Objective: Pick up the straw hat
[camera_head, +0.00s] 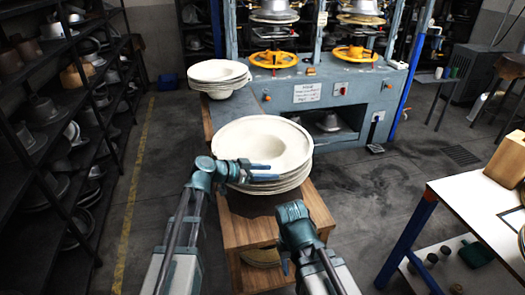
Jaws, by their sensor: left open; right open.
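A stack of cream wide-brimmed straw hats (290,140) lies brim-up, crown hollow showing, on a wooden stand (312,207) in the middle of the head view. My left gripper (263,171) is at the near left edge of the stack, open, its fingers pointing right. The fingers overlap the near brims in the picture; I cannot tell whether a brim lies between them. My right gripper (285,264) is lower, in front of the stand and apart from the stack. It is open, with its fingers mostly hidden by the wrist.
A second hat stack (217,71) stands behind. A blue-grey press machine (300,95) with yellow handwheels is at the back. A yellow-brown woven item (262,257) lies on the stand's lower shelf. Dark shelving fills the left; a white-topped table (455,190) is at right.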

